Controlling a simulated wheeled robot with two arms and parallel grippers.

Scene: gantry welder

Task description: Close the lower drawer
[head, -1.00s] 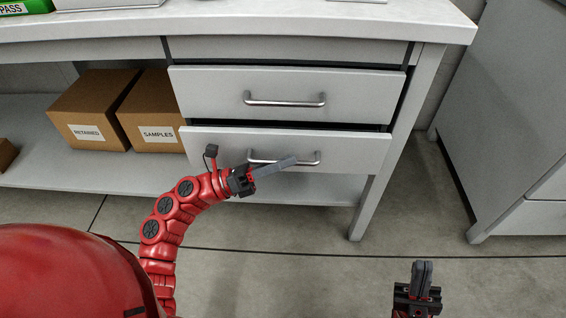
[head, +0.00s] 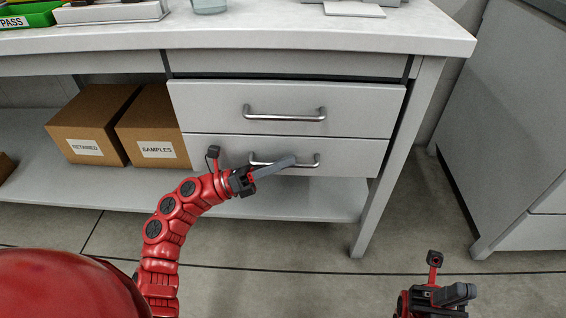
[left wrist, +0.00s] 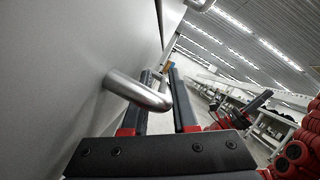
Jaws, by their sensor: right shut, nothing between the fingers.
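The lower drawer (head: 345,155) is a light grey front with a metal bar handle (head: 312,161). Only a thin line separates it from the upper drawer (head: 220,105), and the two fronts look about level. My left gripper (head: 273,167) is at the lower handle, covering its middle. In the left wrist view, the fingers (left wrist: 162,105) stand apart, with the handle (left wrist: 140,92) right at them. I cannot tell whether they touch it or whether the bar lies between them. My right gripper (head: 458,291) is shut and empty at the lower right, away from the drawers.
Cardboard boxes labelled RETAINED (head: 87,148) and SAMPLES (head: 158,150) sit on the shelf left of the drawers. The bench leg (head: 400,155) stands right of them. A grey cabinet (head: 515,130) is farther right. The floor between is clear.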

